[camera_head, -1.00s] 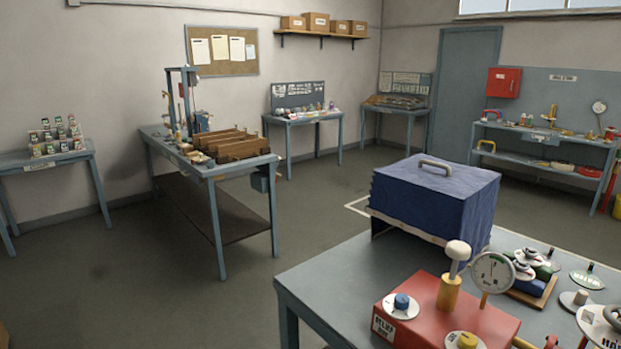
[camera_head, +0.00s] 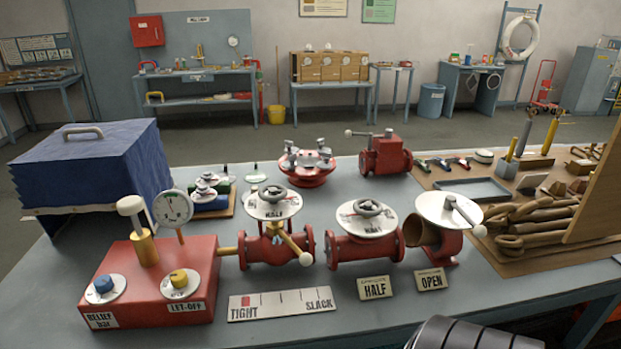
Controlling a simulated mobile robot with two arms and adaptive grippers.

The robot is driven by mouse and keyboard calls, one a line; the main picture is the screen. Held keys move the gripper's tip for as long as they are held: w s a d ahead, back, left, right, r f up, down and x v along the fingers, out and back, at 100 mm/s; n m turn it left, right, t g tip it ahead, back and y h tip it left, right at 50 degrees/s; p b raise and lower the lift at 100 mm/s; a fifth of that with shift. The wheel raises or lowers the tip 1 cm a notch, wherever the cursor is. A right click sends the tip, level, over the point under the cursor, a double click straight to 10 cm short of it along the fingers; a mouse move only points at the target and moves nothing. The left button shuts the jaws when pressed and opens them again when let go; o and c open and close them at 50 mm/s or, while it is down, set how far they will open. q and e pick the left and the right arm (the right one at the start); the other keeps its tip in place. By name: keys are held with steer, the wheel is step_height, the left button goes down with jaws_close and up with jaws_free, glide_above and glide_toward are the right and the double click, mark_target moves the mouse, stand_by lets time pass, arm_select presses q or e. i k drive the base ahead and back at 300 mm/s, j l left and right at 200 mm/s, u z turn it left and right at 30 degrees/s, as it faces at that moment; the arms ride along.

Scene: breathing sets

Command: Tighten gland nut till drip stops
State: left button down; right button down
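A red valve (camera_head: 254,250) with a white HALF disc and grey handwheel (camera_head: 271,194) stands on the bench, joined by a brass-coloured pipe to a red box. A brass-coloured part under the disc, which looks like the gland nut (camera_head: 274,229), has a yellow lever (camera_head: 290,241) pointing down-right to a pale knob (camera_head: 305,259). A TIGHT–SLACK scale (camera_head: 282,304) lies in front, with a red mark near TIGHT. No drip can be made out at this size. Neither gripper shows; a black ribbed shape at the bottom edge looks like part of my own arm.
The red box (camera_head: 150,282) carries a gauge (camera_head: 173,208) and knobs. A second red valve (camera_head: 364,248) and a third with a white disc (camera_head: 434,245) stand to the right. HALF and OPEN cards lie before them. A blue-covered case (camera_head: 90,165) stands at left.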

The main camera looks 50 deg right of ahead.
mark_target(305, 259)
steer(key=l+z, duration=0.15)
steer(key=z, duration=1.35)
